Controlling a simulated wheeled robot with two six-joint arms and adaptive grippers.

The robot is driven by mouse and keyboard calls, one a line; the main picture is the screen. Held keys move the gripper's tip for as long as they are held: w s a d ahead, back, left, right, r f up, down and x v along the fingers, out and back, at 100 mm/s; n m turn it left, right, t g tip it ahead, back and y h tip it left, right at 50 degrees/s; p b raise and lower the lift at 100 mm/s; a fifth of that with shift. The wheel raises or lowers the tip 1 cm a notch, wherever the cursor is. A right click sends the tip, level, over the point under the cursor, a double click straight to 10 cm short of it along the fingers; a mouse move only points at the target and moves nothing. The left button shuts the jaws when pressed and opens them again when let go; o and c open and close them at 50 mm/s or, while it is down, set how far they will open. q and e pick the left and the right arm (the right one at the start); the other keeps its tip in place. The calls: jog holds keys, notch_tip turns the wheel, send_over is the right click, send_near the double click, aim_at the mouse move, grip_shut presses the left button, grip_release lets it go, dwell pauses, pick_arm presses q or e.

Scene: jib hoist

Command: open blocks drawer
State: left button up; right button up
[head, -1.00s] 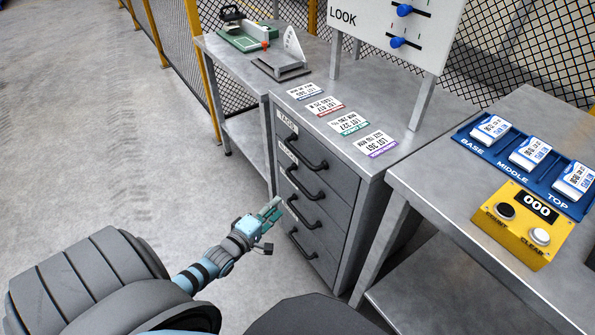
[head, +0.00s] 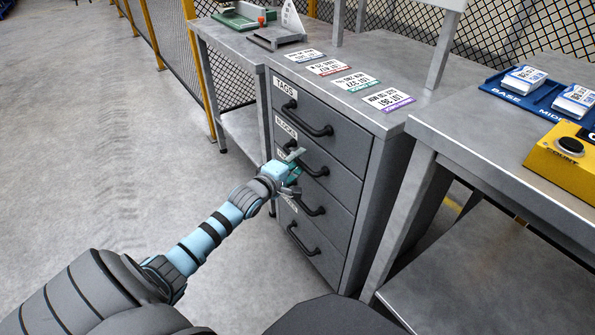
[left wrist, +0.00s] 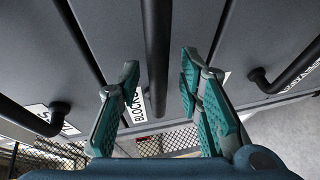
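The blocks drawer (head: 338,181) is the second from the top in the grey cabinet and looks shut. Its black bar handle (head: 318,172) is partly hidden by my left gripper (head: 292,163) in the head view. In the left wrist view, my left gripper (left wrist: 160,98) is open. The handle (left wrist: 157,50) runs between its two teal fingers with a gap on each side. The BLOCKS label (left wrist: 138,106) shows between the fingers. My right gripper is in neither view.
The tags drawer (head: 345,135) is above, and two more handled drawers are below. Lot cards (head: 328,67) lie on the cabinet top. A workbench (head: 470,135) with a yellow counter box (head: 562,165) stands at right. The floor (head: 120,150) at left is clear.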

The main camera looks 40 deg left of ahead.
pick_arm(q)
jog(key=shift+w, duration=0.1)
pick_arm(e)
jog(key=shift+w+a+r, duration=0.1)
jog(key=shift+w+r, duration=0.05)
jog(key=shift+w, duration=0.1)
pick_arm(q)
grip_shut()
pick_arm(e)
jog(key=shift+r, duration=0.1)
